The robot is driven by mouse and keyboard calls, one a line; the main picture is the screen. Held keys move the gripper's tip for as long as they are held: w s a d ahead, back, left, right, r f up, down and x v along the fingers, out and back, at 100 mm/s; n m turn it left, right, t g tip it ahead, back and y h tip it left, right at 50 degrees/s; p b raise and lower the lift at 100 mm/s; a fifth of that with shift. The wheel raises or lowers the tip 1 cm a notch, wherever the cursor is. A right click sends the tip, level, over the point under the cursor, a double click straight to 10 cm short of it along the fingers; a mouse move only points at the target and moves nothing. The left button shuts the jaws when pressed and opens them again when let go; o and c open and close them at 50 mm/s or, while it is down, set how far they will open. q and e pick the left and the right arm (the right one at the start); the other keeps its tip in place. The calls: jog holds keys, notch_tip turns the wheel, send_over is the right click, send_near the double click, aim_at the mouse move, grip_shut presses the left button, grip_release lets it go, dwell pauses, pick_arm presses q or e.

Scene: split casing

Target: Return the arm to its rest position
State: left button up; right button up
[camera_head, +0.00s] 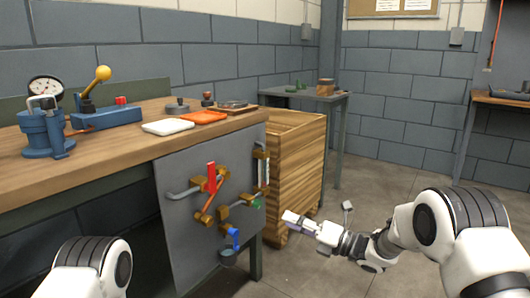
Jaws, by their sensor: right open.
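My right arm (440,225) comes in from the right and reaches toward the middle of the view. My right gripper (325,230) is open, with nothing seen between its fingers. It is over the floor, to the right of the grey panel (185,235) and in front of the wooden crate (298,165), apart from the panel. A white link of my left arm (90,268) shows at the bottom left, but my left gripper is out of view.
The grey panel carries brass pipe fittings, a red lever (211,177) and a blue-handled valve (233,237). The workbench (90,165) holds a blue vise-like device (45,130), a gauge and an orange tray (204,117). Floor (370,190) behind my right arm is clear.

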jog(key=s+d+r+m+t+h+p, duration=0.1)
jog(key=s+d+r+m+h+p, duration=0.25)
jog(key=p, duration=1.15)
jog(key=s+d+f+m+g+h+p, duration=0.1)
jog(key=s+d+m+g+h+p, duration=0.2)
jog(key=s+m+p, duration=0.3)
jog(key=s+d+f+m+g+h+p, duration=0.2)
jog(key=s+d+m+g+h+p, duration=0.2)
jog(key=s+m, duration=1.3)
jog(key=s+d+f+m+g+h+p, duration=0.1)
jog(key=s+d+m+g+h+p, duration=0.2)
jog(key=s+d+m+h+p, duration=0.3)
jog(key=s+d+m+p, duration=0.1)
jog(key=s+m, duration=0.4)
jog(key=s, duration=0.8)
jog(key=shift+s+d+f+m+g+h+p, duration=0.15)
jog(key=shift+s+f+m+g+h+p, duration=0.2)
jog(key=shift+p, duration=0.25)
